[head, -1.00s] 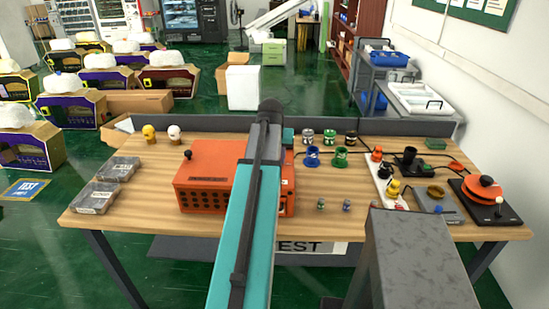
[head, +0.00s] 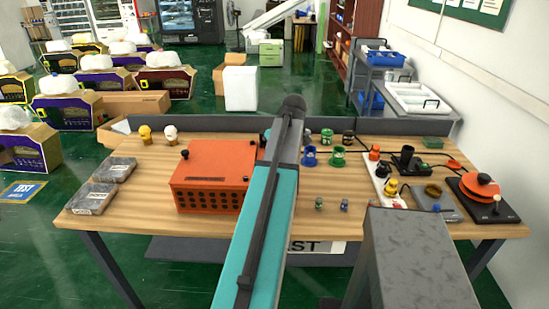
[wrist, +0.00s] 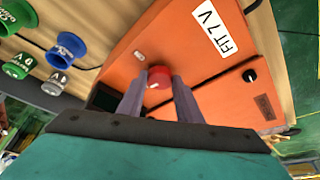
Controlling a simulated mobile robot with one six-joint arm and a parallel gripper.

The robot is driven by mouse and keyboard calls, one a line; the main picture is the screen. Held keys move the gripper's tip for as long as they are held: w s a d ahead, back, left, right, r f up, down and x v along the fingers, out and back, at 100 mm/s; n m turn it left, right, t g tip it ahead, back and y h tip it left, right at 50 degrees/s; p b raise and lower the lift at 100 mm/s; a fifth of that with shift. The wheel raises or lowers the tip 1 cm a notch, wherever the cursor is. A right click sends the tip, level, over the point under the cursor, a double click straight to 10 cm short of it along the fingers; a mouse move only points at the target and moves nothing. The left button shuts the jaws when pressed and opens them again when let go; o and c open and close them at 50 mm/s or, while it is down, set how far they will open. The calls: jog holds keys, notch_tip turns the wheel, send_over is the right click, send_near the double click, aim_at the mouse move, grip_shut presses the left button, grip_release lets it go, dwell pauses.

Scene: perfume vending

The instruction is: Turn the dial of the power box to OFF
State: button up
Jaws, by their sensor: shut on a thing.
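The orange power box (head: 212,172) sits on the wooden table, left of my arm in the head view. It fills the middle of the wrist view (wrist: 205,65), with a white "FIT 7 V" label. A round red dial (wrist: 158,76) with a small white mark is on its face. My gripper (wrist: 158,84) is shut on the dial, one grey finger on each side. I cannot read the dial's position. In the head view my arm hides the dial and my fingers.
A black knob (wrist: 250,75) is also on the box. Blue (wrist: 70,47) and green (wrist: 17,69) spools stand beside it. Grey cases (head: 91,198) lie at the table's left. A white power strip (head: 382,180) and red-topped device (head: 481,187) are at right.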

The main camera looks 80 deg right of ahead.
jog(key=shift+s+d+n, duration=0.1)
jog(key=shift+s+n, duration=0.05)
jog(key=shift+n, duration=0.45)
jog(key=o, duration=1)
jog(key=shift+y, duration=0.3)
jog(key=shift+o, duration=0.2)
jog(key=shift+r, duration=0.1)
jog(key=b+v, duration=0.3)
jog(key=v, duration=1)
jog(key=shift+s+a+r, duration=0.15)
jog(key=shift+s+a, duration=0.05)
jog(key=shift+s, duration=0.1)
